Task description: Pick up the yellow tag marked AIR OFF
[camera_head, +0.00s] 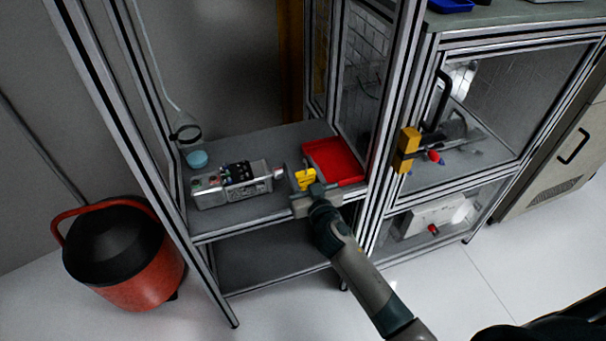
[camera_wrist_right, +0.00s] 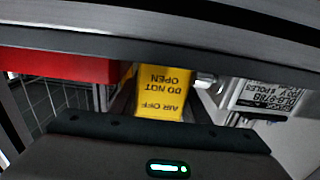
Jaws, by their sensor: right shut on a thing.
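The yellow tag (camera_head: 304,177) is at the front of the cabinet's grey shelf, between the device box and the red tray. In the right wrist view the tag (camera_wrist_right: 163,92) shows its words AIR OFF and DO NOT OPEN upside down. My right gripper (camera_head: 303,188) reaches in from the front and is shut on the tag. The fingertips' contact with it is partly hidden. My left gripper is not in view.
The device box (camera_head: 232,185) with buttons and connectors stands left of the tag. The red tray (camera_head: 335,160) is close on its right. Aluminium posts (camera_head: 385,120) frame the opening. A blue-topped cup (camera_head: 197,159) sits at the back left.

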